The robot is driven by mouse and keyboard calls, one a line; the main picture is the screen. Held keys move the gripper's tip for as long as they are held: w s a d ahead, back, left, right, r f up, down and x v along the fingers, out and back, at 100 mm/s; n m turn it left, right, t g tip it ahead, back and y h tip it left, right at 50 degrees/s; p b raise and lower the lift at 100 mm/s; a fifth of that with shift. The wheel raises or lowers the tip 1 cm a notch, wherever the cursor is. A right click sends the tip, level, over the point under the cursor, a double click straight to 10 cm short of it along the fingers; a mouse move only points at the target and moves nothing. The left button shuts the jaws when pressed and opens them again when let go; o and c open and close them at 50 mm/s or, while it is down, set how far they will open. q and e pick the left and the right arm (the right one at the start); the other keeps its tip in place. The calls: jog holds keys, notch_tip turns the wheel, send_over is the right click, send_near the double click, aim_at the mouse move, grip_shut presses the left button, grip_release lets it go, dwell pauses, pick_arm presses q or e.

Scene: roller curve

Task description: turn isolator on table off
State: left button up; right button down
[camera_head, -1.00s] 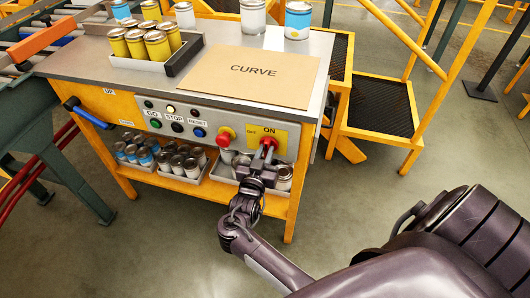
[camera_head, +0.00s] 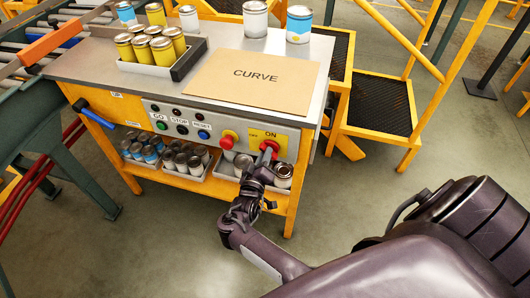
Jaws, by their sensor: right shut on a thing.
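The isolator is a red handle (camera_head: 269,147) on a yellow plate (camera_head: 282,142) at the right end of the table's front panel. The plate is marked ON at its top and has a smaller label to the left. My right gripper (camera_head: 265,160) is at the handle from the front and is shut on it. The fingers and the handle overlap, so the handle's exact angle is hard to tell. My left gripper is out of view.
A red push button (camera_head: 228,139) sits just left of the isolator. GO, STOP and RESET buttons (camera_head: 182,130) are further left, below dark lamps. Steps (camera_head: 385,105) stand to the right.

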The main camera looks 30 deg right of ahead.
jog(key=shift+w+f+n+p, duration=0.1)
jog(key=shift+n+p, duration=0.55)
jog(key=shift+n, duration=1.35)
jog(key=shift+w+n+p, duration=0.1)
jog(key=shift+n+p, duration=0.55)
jog(key=shift+n, duration=1.35)
jog(key=c, duration=1.4)
grip_release()
jog(key=shift+f, duration=0.15)
jog(key=shift+o, duration=0.2)
jog(key=shift+s, duration=0.1)
